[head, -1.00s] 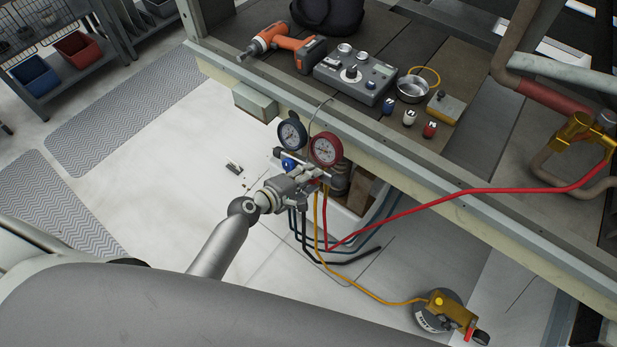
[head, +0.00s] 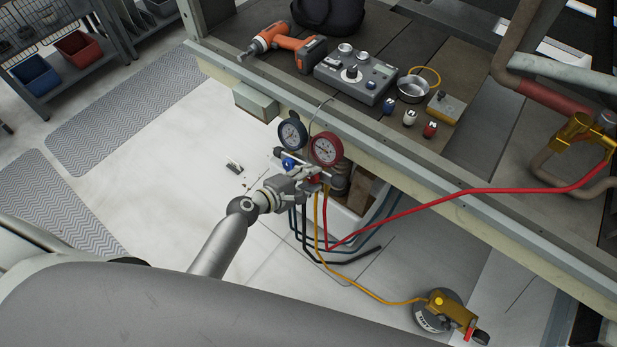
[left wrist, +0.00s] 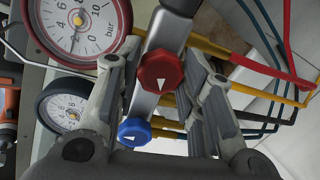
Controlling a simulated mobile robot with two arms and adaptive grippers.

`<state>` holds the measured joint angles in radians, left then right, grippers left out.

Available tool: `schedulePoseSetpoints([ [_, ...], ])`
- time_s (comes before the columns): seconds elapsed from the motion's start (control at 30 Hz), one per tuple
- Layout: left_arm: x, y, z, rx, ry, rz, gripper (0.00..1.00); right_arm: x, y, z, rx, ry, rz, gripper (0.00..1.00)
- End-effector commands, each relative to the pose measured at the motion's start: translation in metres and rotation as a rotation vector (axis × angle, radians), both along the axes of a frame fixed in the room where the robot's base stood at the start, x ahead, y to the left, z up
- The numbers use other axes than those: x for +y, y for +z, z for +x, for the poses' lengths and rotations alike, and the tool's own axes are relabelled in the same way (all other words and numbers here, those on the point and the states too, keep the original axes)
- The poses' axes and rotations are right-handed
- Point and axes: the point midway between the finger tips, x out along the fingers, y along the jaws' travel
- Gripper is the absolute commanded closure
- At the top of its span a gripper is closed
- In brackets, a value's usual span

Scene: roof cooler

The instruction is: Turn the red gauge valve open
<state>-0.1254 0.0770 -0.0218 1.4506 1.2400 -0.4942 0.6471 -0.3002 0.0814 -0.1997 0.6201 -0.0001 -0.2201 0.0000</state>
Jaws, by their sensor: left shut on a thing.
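The gauge manifold hangs at the bench's front edge, with a red gauge (head: 326,149) and a blue gauge (head: 292,134). My left gripper (head: 314,179) reaches it from the lower left, just below the red gauge. In the left wrist view the red gauge valve (left wrist: 161,72), a faceted knob with a white pointer mark, sits between the two fingers of my left gripper (left wrist: 158,85), which is shut on it. The blue valve (left wrist: 134,131) is beside it, outside the grip. In the head view my gripper mostly hides the red valve. My right gripper is in neither view.
A red hose (head: 470,191) runs right to a brass fitting (head: 580,140). A yellow hose (head: 375,297) runs down to a gauge-like device (head: 437,312) on the floor. A drill (head: 285,45) and a grey control box (head: 354,77) lie on the bench.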

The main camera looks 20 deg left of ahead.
Motion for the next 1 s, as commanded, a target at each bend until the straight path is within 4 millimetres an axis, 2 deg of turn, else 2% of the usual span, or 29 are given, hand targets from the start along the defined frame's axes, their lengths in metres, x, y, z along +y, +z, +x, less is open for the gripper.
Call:
schedulePoseSetpoints([
  [0.03, 0.0, -0.002, -0.001, 0.004, -0.001, 0.001, 0.62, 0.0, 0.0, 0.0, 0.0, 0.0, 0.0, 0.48],
  [0.2, 0.0, -0.001, -0.001, 0.002, -0.001, 0.002, 0.43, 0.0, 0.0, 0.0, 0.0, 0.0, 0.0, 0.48],
  [0.57, 0.002, 0.0, -0.003, 0.001, -0.001, 0.003, 0.43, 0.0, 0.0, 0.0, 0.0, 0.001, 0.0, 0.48],
  [0.77, 0.014, 0.01, -0.025, 0.002, -0.001, 0.005, 0.43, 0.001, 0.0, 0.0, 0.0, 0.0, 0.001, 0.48],
  [1.0, 0.036, 0.03, -0.066, 0.004, -0.002, 0.004, 0.43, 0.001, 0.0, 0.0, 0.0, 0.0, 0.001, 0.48],
])
